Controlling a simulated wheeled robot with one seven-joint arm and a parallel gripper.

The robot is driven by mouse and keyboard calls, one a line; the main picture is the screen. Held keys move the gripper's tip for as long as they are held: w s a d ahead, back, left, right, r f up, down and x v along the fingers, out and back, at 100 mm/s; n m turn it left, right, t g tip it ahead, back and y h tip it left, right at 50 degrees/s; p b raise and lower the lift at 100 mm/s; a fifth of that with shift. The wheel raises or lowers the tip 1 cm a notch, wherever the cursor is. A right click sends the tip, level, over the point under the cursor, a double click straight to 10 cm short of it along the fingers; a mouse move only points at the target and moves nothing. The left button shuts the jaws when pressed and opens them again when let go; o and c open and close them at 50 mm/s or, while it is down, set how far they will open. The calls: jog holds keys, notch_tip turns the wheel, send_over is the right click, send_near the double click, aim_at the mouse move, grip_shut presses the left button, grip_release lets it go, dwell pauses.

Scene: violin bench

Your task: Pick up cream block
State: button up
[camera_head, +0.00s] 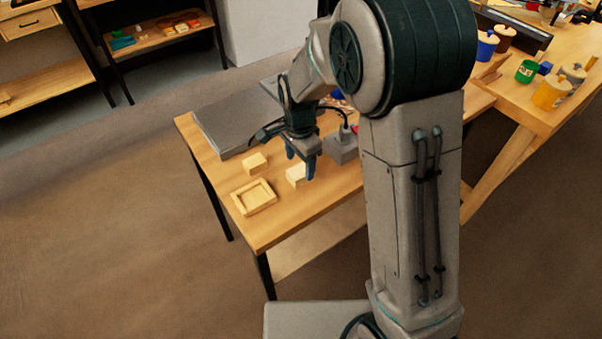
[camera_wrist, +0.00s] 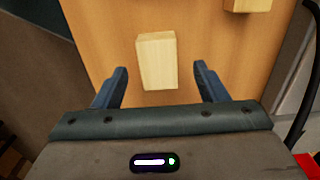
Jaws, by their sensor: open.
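A cream block (camera_wrist: 157,61) lies on the wooden table between and just ahead of my gripper's fingers in the wrist view. In the head view this block (camera_head: 295,175) is partly hidden behind a finger. My gripper (camera_wrist: 162,82) is open, with one blue finger on each side of the block and visible gaps to it. In the head view my gripper (camera_head: 301,163) hangs over the table right at the block. A second cream block (camera_head: 255,163) stands to the left, and a block also shows at the top edge of the wrist view (camera_wrist: 247,4).
A shallow square wooden tray (camera_head: 238,205) lies near the table's front left. A flat grey slab (camera_head: 222,124) lies at the back, and a grey box with a cable (camera_head: 342,148) stands right of my gripper. Bare table (camera_head: 283,222) shows at the front.

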aim_at(301, 170)
notch_tip(301, 170, down, 4)
jog(key=shift+d+r, duration=0.1)
jog(key=shift+r, duration=0.05)
jog(key=c, duration=1.1)
jog(key=shift+o, duration=0.2)
jog(key=shift+r, duration=0.1)
